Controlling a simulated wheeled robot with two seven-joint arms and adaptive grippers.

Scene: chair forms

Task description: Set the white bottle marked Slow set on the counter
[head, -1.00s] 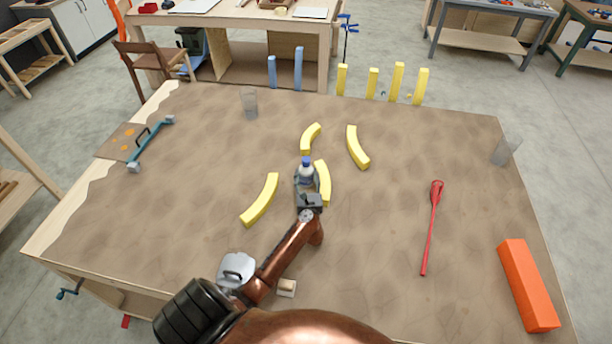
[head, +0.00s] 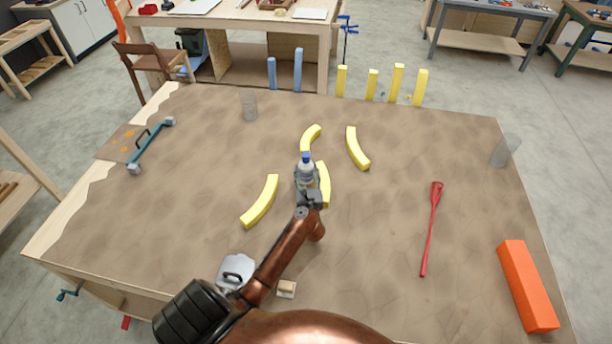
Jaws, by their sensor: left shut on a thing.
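A small white bottle with a blue cap (head: 306,168) is near the middle of the large brown-topped table (head: 400,235) in the head view. Its marking is too small to read. My left gripper (head: 307,187) is shut on the bottle, which stands upright in it. From this angle I cannot tell whether the bottle's base touches the table top; the gripper hides its lower part. My right gripper is not in view. No surface is clearly marked as the counter.
Curved yellow pieces (head: 260,202) lie around the bottle, one (head: 323,184) close on its right. A red tool (head: 432,228) and an orange block (head: 527,285) lie at right. A teal clamp (head: 150,145) lies at left. Clear cups stand near the back left (head: 249,105) and right edge (head: 505,150).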

